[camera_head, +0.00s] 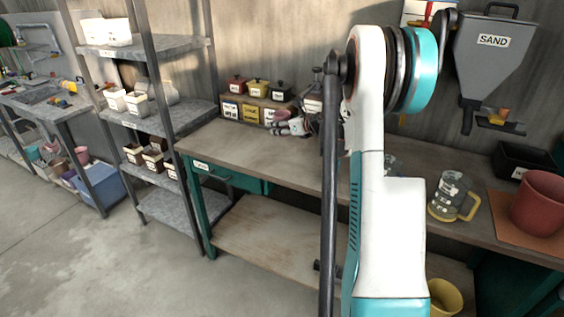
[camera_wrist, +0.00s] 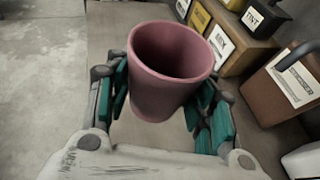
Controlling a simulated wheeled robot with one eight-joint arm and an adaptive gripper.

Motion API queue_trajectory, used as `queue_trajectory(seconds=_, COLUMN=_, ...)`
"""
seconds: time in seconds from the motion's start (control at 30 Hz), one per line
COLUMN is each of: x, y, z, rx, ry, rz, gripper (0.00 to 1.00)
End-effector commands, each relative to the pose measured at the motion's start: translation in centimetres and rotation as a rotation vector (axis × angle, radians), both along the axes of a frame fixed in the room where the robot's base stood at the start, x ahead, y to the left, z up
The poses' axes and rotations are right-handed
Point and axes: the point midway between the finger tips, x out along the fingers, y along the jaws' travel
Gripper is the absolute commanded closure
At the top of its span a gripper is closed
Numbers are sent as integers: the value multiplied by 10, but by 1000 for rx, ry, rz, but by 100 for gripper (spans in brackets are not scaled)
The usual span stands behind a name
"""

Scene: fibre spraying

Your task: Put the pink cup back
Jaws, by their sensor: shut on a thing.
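The pink cup (camera_wrist: 168,85) is upright and tilted a little in the wrist view, with its open mouth toward the camera; it looks empty. My gripper (camera_wrist: 165,98) is shut on it, with a teal-padded finger on each side. In the head view my gripper (camera_head: 297,126) is above the far left part of the workbench, in front of the labelled boxes. Whether the cup touches the bench cannot be told.
The workbench (camera_head: 240,148) has labelled boxes (camera_head: 249,112) along its back, with small lidded pots on top. At the right are a measuring jug (camera_head: 449,197), a large red pot (camera_head: 538,203) and a SAND hopper (camera_head: 495,65). A shelf rack (camera_head: 180,115) stands left. The bench's front left is clear.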

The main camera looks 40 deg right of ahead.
Motion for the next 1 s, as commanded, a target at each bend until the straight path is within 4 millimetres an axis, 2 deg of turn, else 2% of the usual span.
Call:
queue_trajectory(seconds=0.03, x=0, y=0, z=-17, rx=0, ry=0, rz=0, gripper=88)
queue_trajectory(seconds=0.1, x=0, y=0, z=-34, rx=0, ry=0, rz=0, gripper=88)
queue_trajectory(seconds=0.3, x=0, y=0, z=-77, rx=0, ry=0, rz=0, gripper=88)
queue_trajectory(seconds=0.4, x=0, y=0, z=-89, rx=0, ry=0, rz=0, gripper=88)
queue_trajectory(seconds=0.63, x=0, y=0, z=-101, rx=0, ry=0, rz=0, gripper=88)
queue_trajectory(seconds=0.87, x=0, y=0, z=-134, rx=0, ry=0, rz=0, gripper=88)
queue_trajectory(seconds=1.0, x=0, y=1, z=-137, rx=0, ry=0, rz=0, gripper=88)
